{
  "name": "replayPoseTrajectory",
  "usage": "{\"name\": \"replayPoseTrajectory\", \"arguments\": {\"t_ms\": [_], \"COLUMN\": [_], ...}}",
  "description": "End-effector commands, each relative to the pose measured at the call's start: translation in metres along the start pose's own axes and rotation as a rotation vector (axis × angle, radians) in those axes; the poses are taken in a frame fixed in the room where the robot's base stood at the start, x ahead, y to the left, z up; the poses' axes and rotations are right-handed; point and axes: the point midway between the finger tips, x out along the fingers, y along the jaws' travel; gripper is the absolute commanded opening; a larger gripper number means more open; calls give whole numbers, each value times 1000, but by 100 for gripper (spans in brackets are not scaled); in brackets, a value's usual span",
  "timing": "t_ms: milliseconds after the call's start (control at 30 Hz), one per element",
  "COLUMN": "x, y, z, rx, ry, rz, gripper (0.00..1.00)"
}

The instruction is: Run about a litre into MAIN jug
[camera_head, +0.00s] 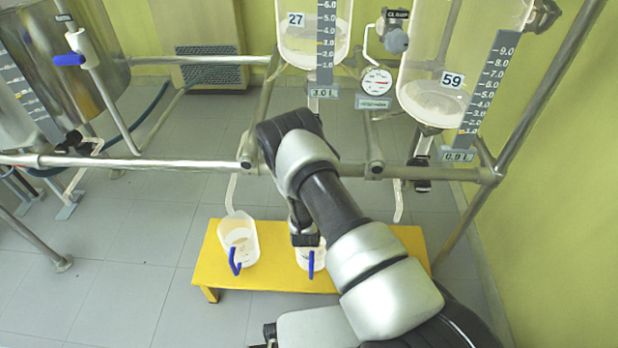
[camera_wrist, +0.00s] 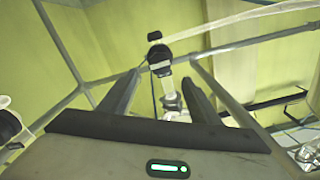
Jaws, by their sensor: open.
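Two translucent jugs with blue handles, a left jug (camera_head: 238,240) and a second jug (camera_head: 311,262), stand on a yellow stool (camera_head: 275,281). My arm partly hides the second jug. I cannot read MAIN on either. Vessel 27 (camera_head: 314,45) carries a 3.0 L scale plate. Vessel 59 (camera_head: 432,100) carries a 0.9 L plate and holds pale contents at its bottom. A bent outlet tube (camera_head: 231,195) ends above the left jug. In the wrist view my gripper (camera_wrist: 162,74) is open, with a black-topped valve (camera_wrist: 160,62) beyond and between its fingers. My arm hides the gripper in the head view.
A metal rail (camera_head: 120,163) crosses in front of the vessels. A round gauge (camera_head: 376,81) and a grey fitting (camera_head: 393,40) sit between them. A steel vessel (camera_head: 95,85) stands at left. A second tube (camera_head: 399,203) hangs above the stool's right part.

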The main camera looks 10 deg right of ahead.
Motion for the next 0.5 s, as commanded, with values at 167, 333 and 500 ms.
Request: {"name": "replayPoseTrajectory", "arguments": {"t_ms": [167, 333, 500], "x": [-41, -66, -76], "y": [0, 0, 0], "z": [0, 0, 1], "rx": [-1, -1, 0], "ry": [-5, -3, -2], "rz": [1, 1, 1], "gripper": [57, 57, 57]}}
